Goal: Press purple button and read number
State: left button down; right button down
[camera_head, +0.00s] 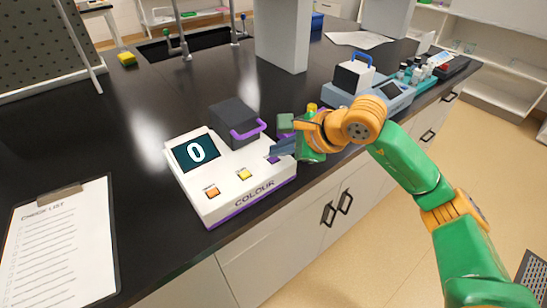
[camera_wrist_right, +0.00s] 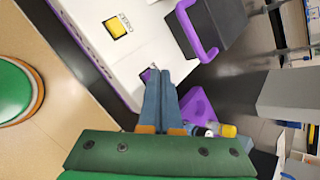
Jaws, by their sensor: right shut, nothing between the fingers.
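The white colour meter (camera_head: 218,185) stands on the black bench, its dark screen (camera_head: 194,152) showing 0. Along its front are an orange button (camera_head: 211,191), a yellow button (camera_head: 244,174) and a purple button (camera_head: 273,160). My right gripper (camera_head: 275,149) is shut and empty, its blue-grey fingers pointing at the purple button. In the right wrist view the fingertips (camera_wrist_right: 158,72) lie right beside the partly hidden purple button (camera_wrist_right: 147,76); I cannot tell whether they touch it. The yellow button (camera_wrist_right: 116,27) is clear of the fingers. My left gripper is out of view.
A dark block with a purple handle (camera_head: 247,131) sits at the meter's back. A clipboard (camera_head: 60,245) lies at left. A grey pillar (camera_head: 283,35) and a blue-grey instrument (camera_head: 392,90) stand behind.

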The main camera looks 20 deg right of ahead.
aim_at(279, 161)
jog(key=shift+f, duration=0.25)
jog(key=shift+r, duration=0.1)
dwell(0.4)
jog(key=shift+r+p, duration=0.35)
jog(key=shift+r, duration=0.35)
notch_tip(279, 161, up, 5)
jog(key=p, duration=0.4)
jog(key=shift+r, duration=0.1)
dwell(0.5)
